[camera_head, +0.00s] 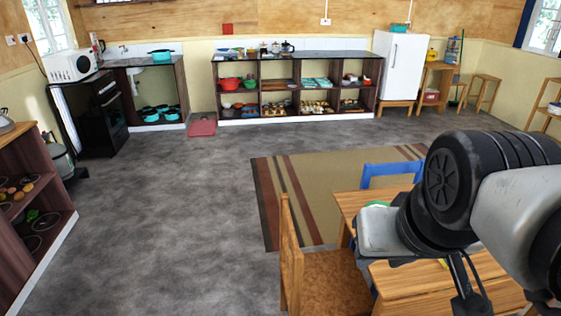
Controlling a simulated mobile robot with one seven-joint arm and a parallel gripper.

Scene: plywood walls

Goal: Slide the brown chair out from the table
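The brown wooden chair (335,280) stands at the left side of the wooden table (350,205), its upright back toward the left and its seat reaching toward the table. The chair's lower part is cut off by the bottom edge. My arm comes in from the right and covers much of the table. My gripper (468,300) is partly seen as dark finger parts over the table area, to the right of the chair and apart from its back. Whether its fingers are open or shut is not clear.
A blue chair (390,172) stands at the table's far side, on a striped rug (290,195). Grey floor (190,225) left of the brown chair is clear. A dark shelf (30,215) stands at the far left. Low shelves (295,57) and a white fridge (400,65) line the back wall.

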